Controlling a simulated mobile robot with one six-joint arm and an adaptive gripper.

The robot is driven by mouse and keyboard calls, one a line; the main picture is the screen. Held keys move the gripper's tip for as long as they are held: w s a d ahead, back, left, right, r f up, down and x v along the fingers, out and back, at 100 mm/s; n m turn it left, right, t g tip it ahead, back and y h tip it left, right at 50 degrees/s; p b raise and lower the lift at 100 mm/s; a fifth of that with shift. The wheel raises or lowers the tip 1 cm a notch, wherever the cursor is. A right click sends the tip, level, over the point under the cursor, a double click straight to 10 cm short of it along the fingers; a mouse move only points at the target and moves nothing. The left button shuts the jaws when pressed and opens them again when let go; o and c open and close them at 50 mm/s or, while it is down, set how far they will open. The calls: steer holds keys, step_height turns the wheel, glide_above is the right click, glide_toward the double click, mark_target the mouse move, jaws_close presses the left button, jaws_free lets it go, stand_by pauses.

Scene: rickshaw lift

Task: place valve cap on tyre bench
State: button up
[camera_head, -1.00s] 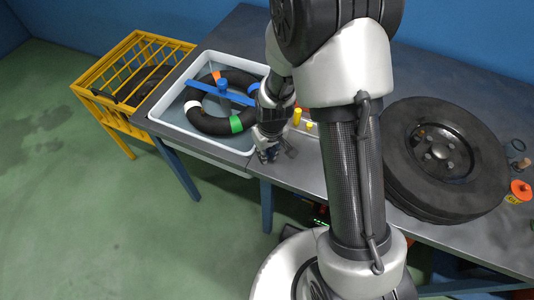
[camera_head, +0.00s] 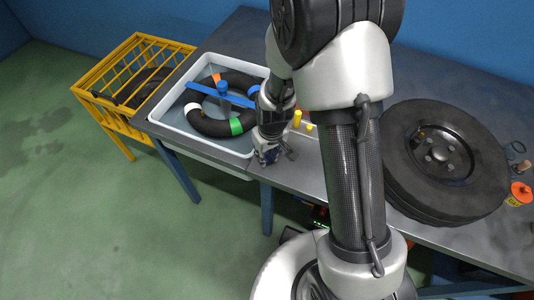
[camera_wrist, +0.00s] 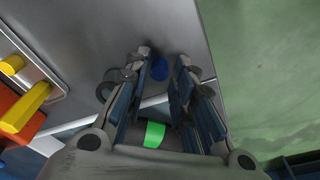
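A small blue round piece, which looks like the valve cap (camera_wrist: 159,69), shows between my fingertips in the wrist view, over the grey bench top. My gripper (camera_wrist: 163,65) has its two blue-padded fingers apart on either side of it, with a narrow gap visible at the right. In the head view my gripper (camera_head: 267,158) is low at the front edge of the bench (camera_head: 235,35), just right of the white tray. The cap cannot be made out there. A large black tyre (camera_head: 445,160) lies flat on the bench at right.
The white tray (camera_head: 151,117) holds a black tube (camera_head: 208,126) with coloured bands and a blue bar. Yellow pegs (camera_head: 297,118) stand behind my gripper. A yellow crate (camera_head: 137,40) stands at left. An orange-topped container (camera_head: 520,191) is right of the tyre. My arm hides the bench's middle.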

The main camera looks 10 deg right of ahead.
steer(key=s+d+r+m+t+p, duration=0.15)
steer(key=s+r, duration=0.25)
steer(key=r, duration=0.9)
steer(key=s+d+r+p, duration=0.15)
steer(key=s+r, duration=0.25)
steer(key=r, duration=0.9)
steer(key=s+r+m, duration=0.1)
steer(key=s+r, duration=0.2)
steer(key=s, duration=0.3)
steer(key=s+d+r+t, duration=0.1)
steer(key=s+r, duration=0.2)
steer(key=s, duration=0.3)
steer(key=shift+s+r+m, duration=0.2)
steer(key=shift+r+m, duration=0.05)
steer(key=shift+m, duration=0.1)
